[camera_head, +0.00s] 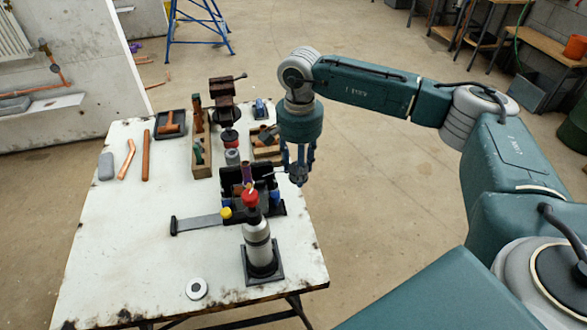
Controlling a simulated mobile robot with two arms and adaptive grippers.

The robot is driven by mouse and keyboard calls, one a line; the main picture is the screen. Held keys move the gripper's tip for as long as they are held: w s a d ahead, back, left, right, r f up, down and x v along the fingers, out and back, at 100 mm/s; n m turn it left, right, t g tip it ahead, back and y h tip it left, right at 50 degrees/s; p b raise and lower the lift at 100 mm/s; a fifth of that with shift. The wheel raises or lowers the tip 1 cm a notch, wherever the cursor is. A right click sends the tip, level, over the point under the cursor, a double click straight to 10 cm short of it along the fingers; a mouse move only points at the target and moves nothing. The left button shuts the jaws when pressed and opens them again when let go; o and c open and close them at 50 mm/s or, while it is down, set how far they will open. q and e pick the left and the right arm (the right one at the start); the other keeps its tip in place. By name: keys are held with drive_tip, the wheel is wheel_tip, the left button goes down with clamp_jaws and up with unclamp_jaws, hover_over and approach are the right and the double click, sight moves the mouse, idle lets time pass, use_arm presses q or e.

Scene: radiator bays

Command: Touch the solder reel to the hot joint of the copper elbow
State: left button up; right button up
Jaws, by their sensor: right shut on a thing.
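My right gripper (299,175) points down at the right edge of the table, just right of the black tool caddy. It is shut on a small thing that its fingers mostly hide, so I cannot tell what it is. A small pale ring with a dark centre (197,289) lies flat at the table's front; I cannot tell whether it is the solder reel. A bent copper pipe (126,160) lies on the left of the table. Copper pipework (55,70) is fixed to the wall panel at the far left; its elbow joint is too small to make out. My left gripper is not in view.
The worn white table (110,260) carries a torch with a red top (257,240), a black caddy (265,187), a dark vise (224,100), a straight copper pipe (145,155) and a dark tray (161,131). Its front left is clear. A blue stepladder (200,22) stands behind.

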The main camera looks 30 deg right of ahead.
drive_tip(key=shift+s+d+r, duration=0.25)
drive_tip(key=shift+d+r, duration=0.2)
drive_tip(key=shift+r+p, duration=1.15)
drive_tip(key=shift+r, duration=0.85)
